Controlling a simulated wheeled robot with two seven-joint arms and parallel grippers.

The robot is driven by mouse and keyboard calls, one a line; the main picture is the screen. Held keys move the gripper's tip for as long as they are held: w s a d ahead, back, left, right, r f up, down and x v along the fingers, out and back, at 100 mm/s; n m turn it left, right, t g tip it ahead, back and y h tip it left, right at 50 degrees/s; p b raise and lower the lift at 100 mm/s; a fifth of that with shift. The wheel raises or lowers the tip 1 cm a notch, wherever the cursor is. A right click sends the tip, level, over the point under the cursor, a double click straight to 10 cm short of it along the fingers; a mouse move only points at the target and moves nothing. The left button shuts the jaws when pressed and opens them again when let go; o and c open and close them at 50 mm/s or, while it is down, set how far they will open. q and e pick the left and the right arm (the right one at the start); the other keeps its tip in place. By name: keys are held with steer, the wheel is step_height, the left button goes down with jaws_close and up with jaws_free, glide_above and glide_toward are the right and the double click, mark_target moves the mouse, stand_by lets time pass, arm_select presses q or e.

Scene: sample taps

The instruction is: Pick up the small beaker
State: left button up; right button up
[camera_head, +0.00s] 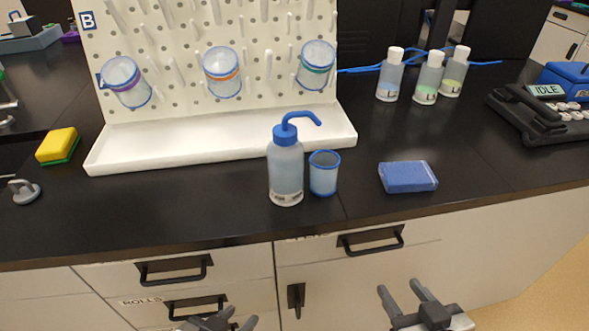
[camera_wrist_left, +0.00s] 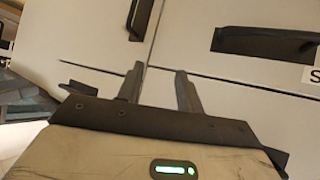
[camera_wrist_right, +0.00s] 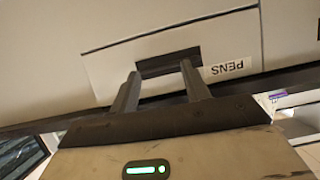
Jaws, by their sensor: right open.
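A small clear beaker (camera_head: 323,173) with a blue rim stands upright on the black bench. A wash bottle (camera_head: 286,170) with a blue cap and bent spout stands just to its left, touching or nearly touching it. My left gripper (camera_head: 238,318) is low at the bottom edge of the head view, in front of the drawers. In the left wrist view its fingers (camera_wrist_left: 159,72) are apart and empty. My right gripper (camera_head: 398,287) is below the bench edge, to the right of and below the beaker. Its fingers (camera_wrist_right: 158,65) are apart and empty in the right wrist view.
A white pegboard rack (camera_head: 200,138) with three hanging beakers stands behind. A blue block (camera_head: 408,177) lies right of the beaker. Capped bottles (camera_head: 427,80) stand at the back right, a yellow sponge (camera_head: 57,144) at left. The bench front before the beaker is clear.

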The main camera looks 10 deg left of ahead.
step_height(320, 180, up, 9)
steer(key=w+a+n+t+y+b, duration=0.1)
steer(key=w+a+n+t+y, duration=0.1)
steer(key=y, duration=0.2)
steer(key=n+g+y, duration=0.1)
steer(key=n+y, duration=0.2)
glide_toward(333, 174)
steer(key=p+x, duration=0.2)
steer(key=x, duration=0.2)
steer(key=shift+w+a, duration=0.15)
steer(key=shift+w, duration=0.25)
steer(key=p+x, duration=0.1)
steer(key=x, duration=0.3)
steer(key=shift+a, duration=0.15)
steer(key=shift+w+a, duration=0.35)
steer(key=shift+w, duration=0.05)
arm_select(q)
steer(key=shift+s+r, duration=0.1)
steer(key=shift+r, duration=0.45)
arm_select(e)
steer(key=c, duration=0.6)
